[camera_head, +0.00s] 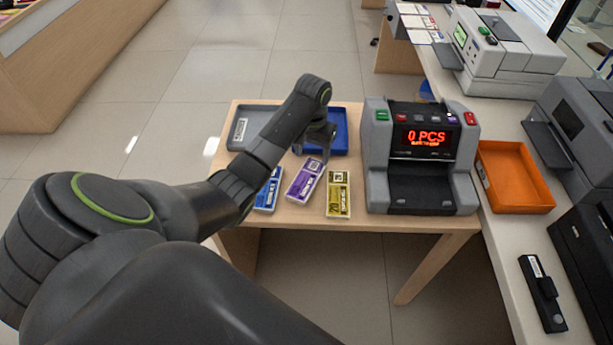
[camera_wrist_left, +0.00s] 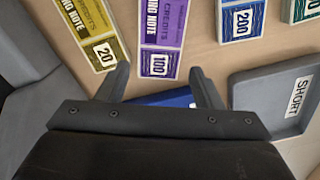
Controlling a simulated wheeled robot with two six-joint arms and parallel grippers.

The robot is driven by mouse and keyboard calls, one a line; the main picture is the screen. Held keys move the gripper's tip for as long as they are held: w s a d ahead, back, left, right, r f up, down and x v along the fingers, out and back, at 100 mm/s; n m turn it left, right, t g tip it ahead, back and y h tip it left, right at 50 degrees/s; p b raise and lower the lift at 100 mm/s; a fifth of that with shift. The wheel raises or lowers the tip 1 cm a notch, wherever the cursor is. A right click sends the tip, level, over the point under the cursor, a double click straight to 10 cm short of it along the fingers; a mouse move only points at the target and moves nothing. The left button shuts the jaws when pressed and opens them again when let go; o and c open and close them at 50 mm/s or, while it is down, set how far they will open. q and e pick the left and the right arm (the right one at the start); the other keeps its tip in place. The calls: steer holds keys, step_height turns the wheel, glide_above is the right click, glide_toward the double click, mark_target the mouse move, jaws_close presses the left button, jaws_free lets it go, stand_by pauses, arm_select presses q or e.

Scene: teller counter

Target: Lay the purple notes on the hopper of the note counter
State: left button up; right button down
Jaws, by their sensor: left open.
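The purple notes (camera_head: 304,182) lie on the small wooden table, between a blue bundle on the left and a yellow bundle on the right. In the left wrist view the purple notes (camera_wrist_left: 162,40) are marked 100 and lie just beyond my fingers. My left gripper (camera_head: 318,146) is over the table behind the notes; in the wrist view its fingers (camera_wrist_left: 158,85) are apart with nothing between them. The note counter (camera_head: 418,140) stands at the table's right, its red display reading 0 PCS. Its dark hopper area (camera_head: 420,188) looks empty. My right gripper is not in view.
The yellow notes (camera_head: 338,194) and blue notes (camera_head: 268,190) flank the purple ones. A grey tray (camera_head: 243,130) marked SHORT and a blue tray (camera_head: 340,128) lie behind. An orange tray (camera_head: 514,178) is right of the counter.

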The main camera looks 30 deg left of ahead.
mark_target(311, 170)
arm_select(q)
steer(key=shift+s+f, duration=0.15)
steer(key=shift+f, duration=2.75)
steer(key=c, duration=0.7)
steer(key=shift+c, duration=0.2)
steer(key=shift+r, duration=0.15)
step_height(311, 170, up, 10)
